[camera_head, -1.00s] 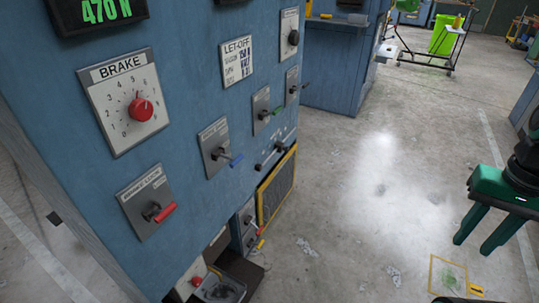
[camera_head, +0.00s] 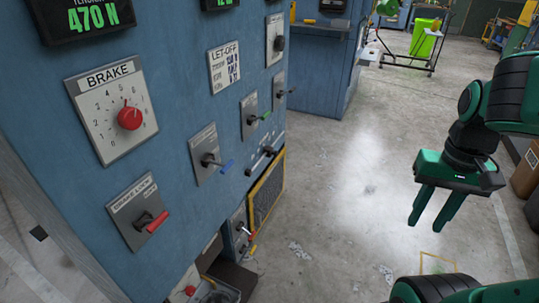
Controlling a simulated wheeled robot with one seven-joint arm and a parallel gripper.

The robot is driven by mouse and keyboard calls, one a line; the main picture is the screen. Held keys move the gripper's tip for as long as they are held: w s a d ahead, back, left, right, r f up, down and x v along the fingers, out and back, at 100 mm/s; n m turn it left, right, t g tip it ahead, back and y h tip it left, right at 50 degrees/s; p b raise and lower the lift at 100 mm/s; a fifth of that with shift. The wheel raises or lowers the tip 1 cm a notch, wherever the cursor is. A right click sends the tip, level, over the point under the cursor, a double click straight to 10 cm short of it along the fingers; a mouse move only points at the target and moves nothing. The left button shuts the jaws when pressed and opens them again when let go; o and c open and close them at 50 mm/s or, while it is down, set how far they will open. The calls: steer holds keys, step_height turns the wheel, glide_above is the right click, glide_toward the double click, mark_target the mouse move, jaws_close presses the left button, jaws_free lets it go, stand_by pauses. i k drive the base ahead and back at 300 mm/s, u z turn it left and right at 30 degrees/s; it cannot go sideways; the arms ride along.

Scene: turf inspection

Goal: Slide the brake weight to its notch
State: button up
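No part is labelled brake weight. A small dark bar with a lighter knob (camera_head: 262,160) sits low on the blue panel; I cannot tell whether it is the weight, and no notch can be made out. The BRAKE dial (camera_head: 111,110) has a red knob (camera_head: 130,117) with its pointer near 5. Below it is the brake lock plate (camera_head: 137,212) with a red-handled lever (camera_head: 155,221). My green gripper (camera_head: 426,226) is at the right, over the floor, fingers pointing down and spread with nothing between them. It is well apart from the panel.
The panel also has a blue-handled lever (camera_head: 227,166), a green-handled lever (camera_head: 265,116) and a LET-OFF card (camera_head: 224,67). A yellow-framed mesh (camera_head: 266,192) and a grey bin (camera_head: 217,291) are low down. The floor (camera_head: 340,215) between panel and gripper is clear.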

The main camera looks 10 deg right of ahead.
mark_target(268, 150)
steer(key=i, duration=0.9)
steer(key=z, duration=0.05)
